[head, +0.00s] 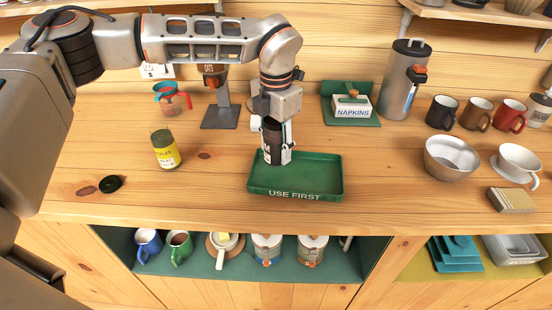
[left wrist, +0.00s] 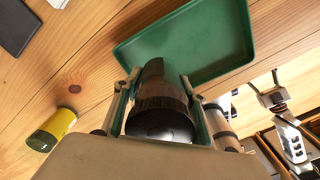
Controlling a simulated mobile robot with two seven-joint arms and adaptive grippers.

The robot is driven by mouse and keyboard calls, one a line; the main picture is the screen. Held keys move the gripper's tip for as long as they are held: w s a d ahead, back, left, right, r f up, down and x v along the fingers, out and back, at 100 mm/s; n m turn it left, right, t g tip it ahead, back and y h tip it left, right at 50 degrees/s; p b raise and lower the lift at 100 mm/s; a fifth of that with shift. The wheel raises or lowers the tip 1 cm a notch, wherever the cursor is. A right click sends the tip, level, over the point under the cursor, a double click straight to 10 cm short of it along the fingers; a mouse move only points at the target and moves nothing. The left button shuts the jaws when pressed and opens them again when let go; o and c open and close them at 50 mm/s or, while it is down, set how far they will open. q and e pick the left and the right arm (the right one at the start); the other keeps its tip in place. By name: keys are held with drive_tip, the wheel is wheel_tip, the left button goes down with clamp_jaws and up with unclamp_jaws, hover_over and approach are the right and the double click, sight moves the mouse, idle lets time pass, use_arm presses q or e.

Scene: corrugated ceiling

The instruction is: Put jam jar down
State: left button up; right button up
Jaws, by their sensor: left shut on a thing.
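The jam jar (head: 271,140) is dark with a pale label. My left gripper (head: 279,152) is shut around it and holds it roughly upright at the left part of the green "USE FIRST" tray (head: 325,172). I cannot tell whether its base touches the tray floor. In the left wrist view the jar's dark round lid end (left wrist: 160,118) sits between the two fingers (left wrist: 158,92), with the tray (left wrist: 205,45) beyond. The rest of the tray is empty.
A yellow-labelled jar (head: 166,150) and a black lid (head: 111,184) stand left of the tray. A napkin box (head: 352,108) and a tall grey canister (head: 404,85) are behind. A metal bowl (head: 450,160) is right. Bare counter surrounds the tray.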

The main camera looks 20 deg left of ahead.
sight(275, 122)
use_arm(q)
drive_tip(key=shift+f, duration=2.15)
drive_tip(key=shift+f, duration=0.1)
drive_tip(key=o, duration=1.5)
drive_tip(key=shift+f, duration=0.1)
drive_tip(key=shift+c, duration=0.2)
wheel_tip(275, 122, up, 12)
drive_tip(key=shift+r+b, duration=0.2)
drive_tip(key=shift+b, duration=0.15)
drive_tip(key=shift+s+f, duration=0.1)
drive_tip(key=shift+s, duration=0.05)
